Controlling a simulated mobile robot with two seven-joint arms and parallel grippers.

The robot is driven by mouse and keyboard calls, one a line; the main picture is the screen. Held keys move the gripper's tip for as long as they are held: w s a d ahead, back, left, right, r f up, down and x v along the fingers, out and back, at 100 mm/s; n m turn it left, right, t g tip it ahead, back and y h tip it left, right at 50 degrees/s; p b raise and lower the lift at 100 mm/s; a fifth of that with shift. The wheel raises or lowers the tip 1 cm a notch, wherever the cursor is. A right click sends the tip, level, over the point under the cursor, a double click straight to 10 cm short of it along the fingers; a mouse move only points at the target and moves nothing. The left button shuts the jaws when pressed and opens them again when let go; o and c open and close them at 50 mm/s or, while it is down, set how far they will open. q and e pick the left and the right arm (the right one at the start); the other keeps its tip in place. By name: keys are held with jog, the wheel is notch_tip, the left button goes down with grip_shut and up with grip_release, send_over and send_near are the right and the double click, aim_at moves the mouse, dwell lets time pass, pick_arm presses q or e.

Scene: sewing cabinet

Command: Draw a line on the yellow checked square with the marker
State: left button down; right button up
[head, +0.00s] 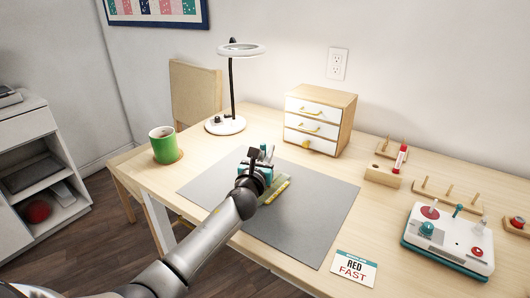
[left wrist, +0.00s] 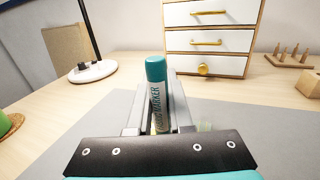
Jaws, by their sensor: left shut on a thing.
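My left gripper (head: 262,160) reaches in over the grey mat (head: 315,205). In the left wrist view the gripper (left wrist: 157,115) is shut on the marker (left wrist: 157,88), a white-bodied pen with a teal end and printed lettering. The marker points up and away between the fingers; its lower end is hidden. The yellow checked square (head: 281,189) lies on the mat beside and partly behind my left wrist, so only a strip of it shows. I cannot tell whether the marker touches it. My right gripper is not in view.
A white three-drawer box (head: 311,122) and a ring lamp (head: 226,125) stand behind the mat. A green mug (head: 163,145) is at left. At right are wooden peg racks (head: 432,192), a white-and-teal device (head: 446,240) and a "RED FAST" card (head: 354,268). The mat's right part is clear.

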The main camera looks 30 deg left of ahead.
pick_arm(q)
jog(key=shift+w+d+b, duration=0.15)
jog(key=shift+w+b, duration=0.15)
jog(key=shift+w, duration=0.9)
dwell(0.9)
jog(key=shift+r+p, duration=0.25)
jog(key=shift+p, duration=0.15)
jog(key=shift+f, duration=0.3)
dwell(1.2)
jog(key=shift+s+a+p, duration=0.15)
jog(key=shift+s+p, duration=0.4)
jog(key=shift+s, duration=0.5)
jog(key=shift+s+a+p, duration=0.15)
jog(key=shift+s+p, duration=0.35)
jog(key=shift+s, duration=0.55)
dwell(1.9)
